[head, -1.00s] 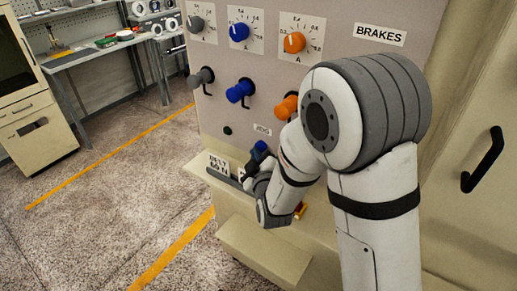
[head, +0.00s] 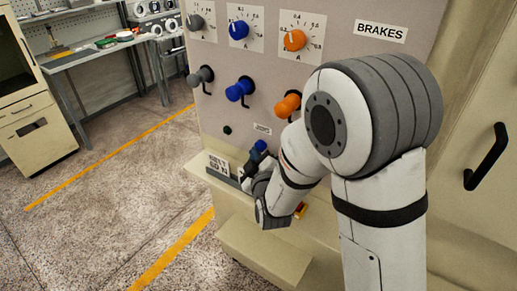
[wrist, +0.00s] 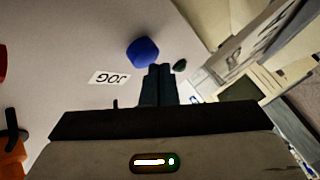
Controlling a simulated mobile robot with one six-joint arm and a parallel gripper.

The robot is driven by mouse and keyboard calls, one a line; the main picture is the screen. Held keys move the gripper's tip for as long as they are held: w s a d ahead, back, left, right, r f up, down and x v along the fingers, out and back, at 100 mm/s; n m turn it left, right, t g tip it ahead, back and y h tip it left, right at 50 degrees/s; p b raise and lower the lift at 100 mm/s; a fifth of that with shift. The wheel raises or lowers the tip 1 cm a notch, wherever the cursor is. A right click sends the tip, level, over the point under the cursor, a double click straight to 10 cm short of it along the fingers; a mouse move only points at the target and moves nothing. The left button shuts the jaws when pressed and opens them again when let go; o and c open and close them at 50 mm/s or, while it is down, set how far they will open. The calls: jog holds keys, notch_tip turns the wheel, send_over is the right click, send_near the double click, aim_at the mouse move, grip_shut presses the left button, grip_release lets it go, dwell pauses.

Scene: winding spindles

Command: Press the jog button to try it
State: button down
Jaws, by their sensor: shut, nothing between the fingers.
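The jog button appears to be the blue knob-like cap below the JOG label (head: 262,128) in the head view (head: 261,146). In the wrist view the blue cap (wrist: 143,52) lies just beyond and left of my fingertips, near the upside-down JOG label (wrist: 110,78). My gripper (wrist: 159,68) is shut and empty, its two dark fingers side by side and pointing toward the panel. In the head view my gripper (head: 251,160) is just below the cap, partly hidden by my wrist. I cannot tell whether the fingertips touch the cap.
A small dark green round part (head: 227,130) sits left of the label. Grey (head: 201,76), blue (head: 239,90) and orange (head: 288,105) spindles stick out above, under three dials. A ledge with a sign (head: 217,164) runs below. A black door handle (head: 486,157) is at right.

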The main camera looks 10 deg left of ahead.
jog(key=shift+s+a, duration=0.15)
jog(key=shift+s, duration=0.2)
jog(key=s, duration=0.1)
jog(key=s+a+b, duration=0.1)
jog(key=s, duration=0.1)
jog(key=s+a, duration=0.1)
jog(key=shift+s+b, duration=0.3)
jog(key=shift+s, duration=0.05)
dwell(0.7)
